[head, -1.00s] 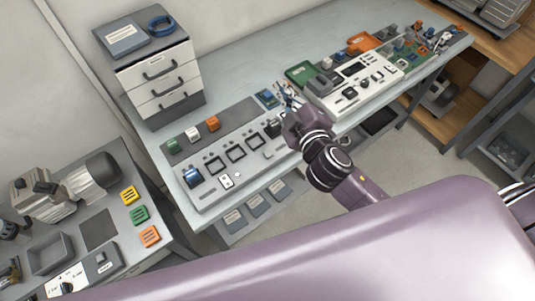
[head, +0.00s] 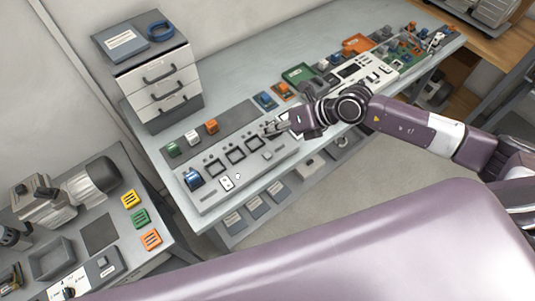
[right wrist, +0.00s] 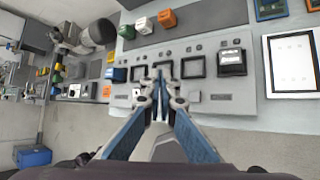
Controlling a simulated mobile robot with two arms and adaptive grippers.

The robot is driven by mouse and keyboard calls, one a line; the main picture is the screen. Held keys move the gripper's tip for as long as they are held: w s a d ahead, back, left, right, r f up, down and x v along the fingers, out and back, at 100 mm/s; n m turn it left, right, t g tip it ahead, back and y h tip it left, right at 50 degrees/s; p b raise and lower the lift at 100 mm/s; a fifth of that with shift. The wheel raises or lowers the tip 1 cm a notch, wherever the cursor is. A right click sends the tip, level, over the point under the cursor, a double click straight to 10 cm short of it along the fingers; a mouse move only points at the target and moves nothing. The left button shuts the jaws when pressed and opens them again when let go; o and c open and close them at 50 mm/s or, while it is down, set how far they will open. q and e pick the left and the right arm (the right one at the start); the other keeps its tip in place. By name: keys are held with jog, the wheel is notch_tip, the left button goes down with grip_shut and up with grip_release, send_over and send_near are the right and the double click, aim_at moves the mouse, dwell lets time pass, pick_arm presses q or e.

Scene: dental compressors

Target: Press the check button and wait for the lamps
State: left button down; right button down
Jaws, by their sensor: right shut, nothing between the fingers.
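The grey control panel (head: 205,200) lies on the bench, with a row of black square frames (head: 235,155) and a blue part (head: 193,179) at its left end. Below the frames are a white switch plate (head: 227,183) and a small pale button-like piece (head: 267,155); I cannot tell which is the check button. Small dark round spots (right wrist: 198,47), perhaps lamps, sit above the frames; none looks lit. My right gripper (head: 268,128) is shut and empty over the panel's right part. In the right wrist view its fingertips (right wrist: 162,74) appear before the middle frames. My left gripper is out of view.
Green, white and orange blocks (head: 211,126) stand behind the frames. A drawer unit (head: 163,87) is at the back left. Electronics boards (head: 299,74) and a white panel lie to the right. A side bench (head: 100,232) holds a motor-like machine.

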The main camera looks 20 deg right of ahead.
jog(key=shift+d+f, duration=0.25)
jog(key=shift+d, duration=0.2)
jog(key=b, duration=0.6)
send_over(270, 155)
notch_tip(270, 155, down, 8)
jog(key=shift+r, duration=0.2)
jog(key=shift+f+b, duration=0.5)
jog(key=shift+f, duration=0.05)
jog(key=shift+f, duration=0.15)
dwell(0.5)
jog(key=shift+f, duration=0.3)
